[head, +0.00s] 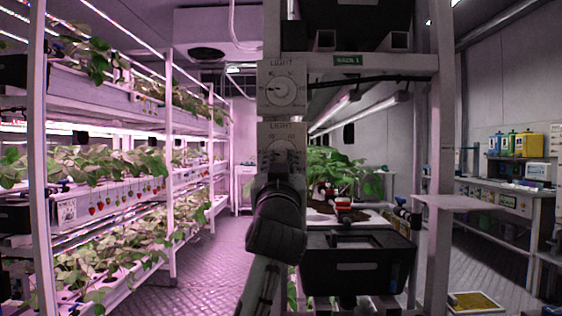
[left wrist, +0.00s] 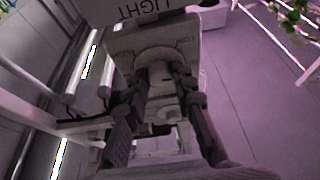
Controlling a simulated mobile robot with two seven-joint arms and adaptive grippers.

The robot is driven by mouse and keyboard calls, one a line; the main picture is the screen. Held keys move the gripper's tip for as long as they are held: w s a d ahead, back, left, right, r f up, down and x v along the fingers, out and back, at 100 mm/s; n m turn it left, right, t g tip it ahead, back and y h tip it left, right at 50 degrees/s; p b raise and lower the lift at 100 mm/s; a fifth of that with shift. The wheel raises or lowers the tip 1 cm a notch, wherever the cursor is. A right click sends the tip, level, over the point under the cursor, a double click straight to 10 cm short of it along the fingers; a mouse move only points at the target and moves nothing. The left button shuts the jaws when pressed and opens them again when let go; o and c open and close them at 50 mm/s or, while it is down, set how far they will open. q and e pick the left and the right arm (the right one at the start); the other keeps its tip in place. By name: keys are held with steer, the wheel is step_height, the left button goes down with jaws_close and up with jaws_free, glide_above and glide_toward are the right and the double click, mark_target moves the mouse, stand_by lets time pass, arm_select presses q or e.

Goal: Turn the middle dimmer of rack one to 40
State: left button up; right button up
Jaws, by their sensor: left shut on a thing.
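The rack one sign (head: 348,60) is on the crossbar at the top of the near rack. Its post carries two visible LIGHT dimmer boxes. The upper dimmer (head: 281,90) is uncovered. The lower visible one, the middle dimmer (head: 283,135), has my left gripper (head: 283,170) in front of it, hiding most of its dial. In the left wrist view, the left gripper (left wrist: 165,88) is shut on the dimmer's round knob (left wrist: 158,58), one finger on each side. The pointer and scale setting cannot be read. My right gripper is not in view.
A black bin (head: 357,262) and a white tray (head: 352,219) with plants are right of the post. A shelf plate (head: 461,202) juts out at the right. Strawberry racks (head: 100,195) line the left. The aisle floor (head: 205,262) between is clear.

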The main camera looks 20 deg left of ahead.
arm_select(q)
jaws_close()
steer(key=shift+m, duration=0.4)
steer(key=m+h, duration=0.1)
steer(key=m, duration=0.1)
steer(key=m+h, duration=0.1)
steer(key=m, duration=0.1)
steer(key=m+h, duration=0.2)
steer(key=shift+a+r, duration=0.1)
steer(key=shift+a, duration=0.15)
steer(key=m+h, duration=0.1)
steer(key=m, duration=0.3)
steer(key=m+h, duration=0.2)
steer(key=m, duration=0.1)
steer(key=shift+s+a+r+m+g, duration=0.1)
steer(key=shift+a+m+g, duration=0.05)
steer(key=shift+m+g, duration=0.25)
steer(key=o, duration=0.9)
jaws_free()
